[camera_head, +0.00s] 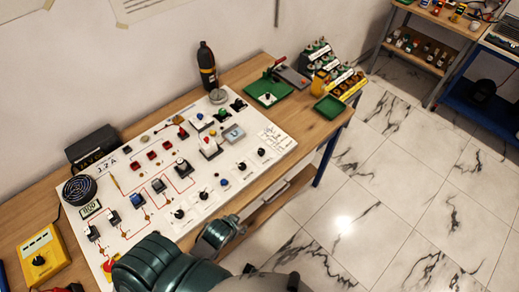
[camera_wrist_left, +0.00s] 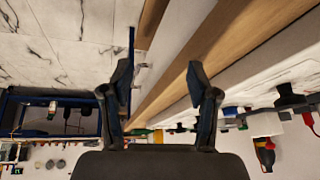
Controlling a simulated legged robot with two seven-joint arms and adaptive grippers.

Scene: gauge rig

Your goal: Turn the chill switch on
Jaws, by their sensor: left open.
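A white control panel (camera_head: 150,222) lies on the wooden bench, carrying several toggle switches, knobs and red-lined circuits. No label for the chill switch is legible, so I cannot tell which switch it is. A row of dark knobs (camera_head: 203,195) runs along the front side. In the left wrist view my left gripper (camera_wrist_left: 160,82) is open and empty, its two dark fingers apart near the bench edge. Part of my arm covers the panel's lower front in the head view.
A yellow meter (camera_head: 42,256) stands left of the panel. A dark bottle (camera_head: 207,66), a green tray (camera_head: 268,90) and a rack of small bottles (camera_head: 318,58) stand at the back and right. Open marble floor (camera_head: 380,190) lies right of the bench (camera_head: 318,126).

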